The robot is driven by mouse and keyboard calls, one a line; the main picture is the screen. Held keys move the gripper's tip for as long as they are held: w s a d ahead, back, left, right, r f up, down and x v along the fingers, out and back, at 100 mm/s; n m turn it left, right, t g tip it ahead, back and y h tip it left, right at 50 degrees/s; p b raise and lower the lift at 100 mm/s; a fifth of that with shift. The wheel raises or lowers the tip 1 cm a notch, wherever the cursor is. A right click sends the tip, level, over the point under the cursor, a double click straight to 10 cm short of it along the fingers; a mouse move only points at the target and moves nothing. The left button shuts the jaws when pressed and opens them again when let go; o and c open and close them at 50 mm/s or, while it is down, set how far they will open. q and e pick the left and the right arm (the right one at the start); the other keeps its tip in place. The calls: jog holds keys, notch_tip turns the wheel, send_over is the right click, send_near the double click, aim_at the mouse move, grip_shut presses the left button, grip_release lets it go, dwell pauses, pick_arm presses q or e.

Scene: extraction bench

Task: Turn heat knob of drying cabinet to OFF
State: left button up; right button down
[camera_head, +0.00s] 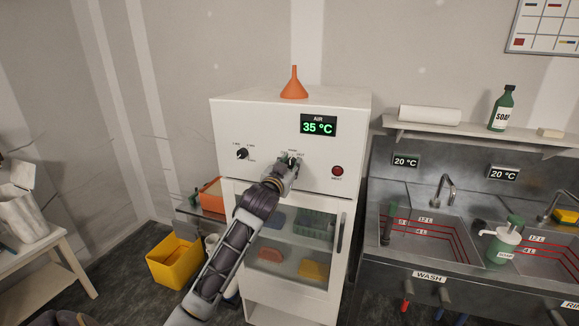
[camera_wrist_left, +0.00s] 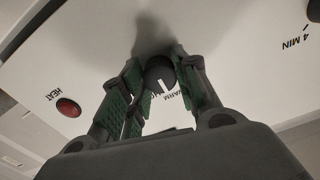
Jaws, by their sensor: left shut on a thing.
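The white drying cabinet (camera_head: 230,120) stands in the middle, with a green AIR display (camera_head: 319,125) reading 35 °C. My left gripper (camera_head: 289,160) reaches its front panel and hides most of the heat knob in the head view. In the left wrist view, the heat knob (camera_wrist_left: 160,76) is dark with a white pointer line. My left gripper (camera_wrist_left: 165,80) has its green-padded fingers on either side of the knob, shut on it. The pointer lies near the partly hidden WARM lettering; the other marks are covered. My right gripper is not in view.
A black timer knob (camera_head: 242,154) sits left on the panel, and a red button (camera_head: 338,171) right. An orange funnel (camera_head: 294,84) stands on the cabinet. Steel sinks (camera_head: 420,245) are at the right, a yellow bin (camera_head: 174,262) on the floor left.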

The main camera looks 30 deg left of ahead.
pick_arm(q)
jog(key=shift+c, duration=0.5)
jog(key=shift+n, duration=0.5)
jog(key=shift+n+p, duration=0.7)
jog(key=shift+n, duration=0.4)
jog(key=n+p, duration=0.1)
jog(key=n, duration=0.2)
jog(key=shift+r+p, duration=0.1)
jog(key=shift+p, duration=0.25)
jog(key=shift+n+p, duration=0.7)
jog(key=shift+n, duration=0.6)
